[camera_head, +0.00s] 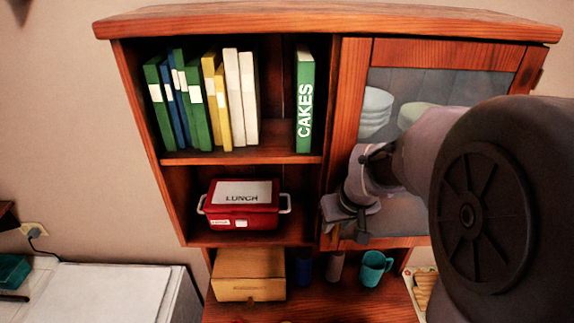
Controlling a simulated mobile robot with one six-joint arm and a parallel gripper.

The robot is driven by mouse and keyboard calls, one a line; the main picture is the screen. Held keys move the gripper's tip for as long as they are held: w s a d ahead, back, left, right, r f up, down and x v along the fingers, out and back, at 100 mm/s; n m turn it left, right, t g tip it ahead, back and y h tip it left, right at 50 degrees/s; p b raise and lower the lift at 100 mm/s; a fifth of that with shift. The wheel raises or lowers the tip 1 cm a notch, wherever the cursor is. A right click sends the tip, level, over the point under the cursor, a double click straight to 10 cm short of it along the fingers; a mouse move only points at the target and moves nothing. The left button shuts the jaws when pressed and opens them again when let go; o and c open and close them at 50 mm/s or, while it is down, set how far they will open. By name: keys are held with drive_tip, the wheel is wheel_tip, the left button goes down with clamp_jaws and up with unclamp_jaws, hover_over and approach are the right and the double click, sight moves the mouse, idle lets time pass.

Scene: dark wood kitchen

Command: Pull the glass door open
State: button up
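The glass door (440,84) has a reddish wood frame and fills the right half of the upper cabinet. It looks closed, with its left stile against the middle divider. Pale bowls show behind the glass. My gripper (338,213) is at the lower left part of the door, in front of its left stile. My arm covers the door's middle and right side. No handle can be made out; the gripper may hide it. I cannot tell whether the gripper touches the door or whether its fingers are open or shut.
Open shelves left of the door hold several books (205,100), a green CAKES book (304,105) and a red lunch box (243,206). Below stand a wooden box (249,274), a teal mug (375,268) and a dark blue cup (304,267). A white-topped surface (105,290) is at lower left.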

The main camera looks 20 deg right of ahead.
drive_tip(key=shift+f, duration=0.1)
clamp_jaws()
idle(1.4)
